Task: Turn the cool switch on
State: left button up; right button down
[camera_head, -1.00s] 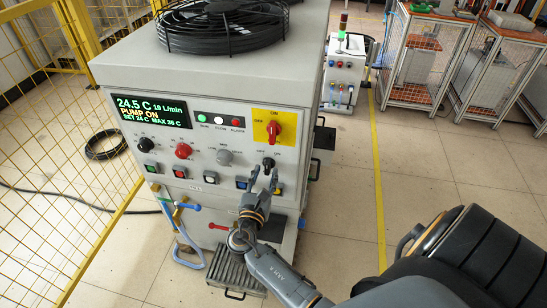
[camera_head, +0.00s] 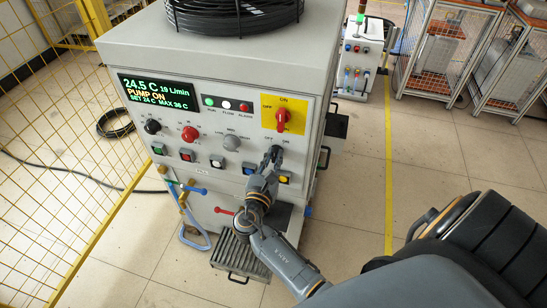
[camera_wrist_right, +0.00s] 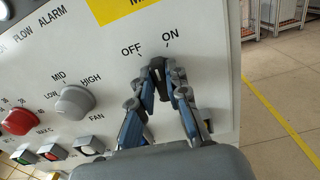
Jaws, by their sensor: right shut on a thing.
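The cool switch is a small black rotary knob (camera_wrist_right: 157,72) on the light grey panel, below the OFF and ON labels. My right gripper (camera_wrist_right: 158,65) is shut on it, a blue-grey finger on each side. In the head view the right gripper (camera_head: 274,152) reaches up from below to the panel's right side, and its fingers cover most of the knob. I cannot tell which label the knob points to. The display (camera_head: 157,92) reads 24.5 C, 19 L/min, PUMP ON. My left gripper is not in view.
A red rotary switch (camera_head: 283,119) on a yellow plate sits just above, its handle upright toward ON. A grey fan knob (camera_head: 232,142) and a row of coloured buttons, including a blue one (camera_head: 249,169), are close by. A yellow mesh fence (camera_head: 75,150) stands left; open floor lies right.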

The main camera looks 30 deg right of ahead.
jog(key=m+b, duration=0.2)
jog(key=m, duration=0.1)
jog(key=shift+s+d+f+b, duration=0.1)
jog(key=shift+f+b, duration=0.2)
jog(key=shift+b, duration=0.05)
jog(key=shift+m+b, duration=0.3)
jog(key=shift+m, duration=0.5)
jog(key=shift+r+m, duration=0.25)
jog(key=shift+m, duration=0.25)
jog(key=c, duration=1.3)
grip_release()
jog(key=v, duration=1.2)
jog(key=shift+d, duration=0.1)
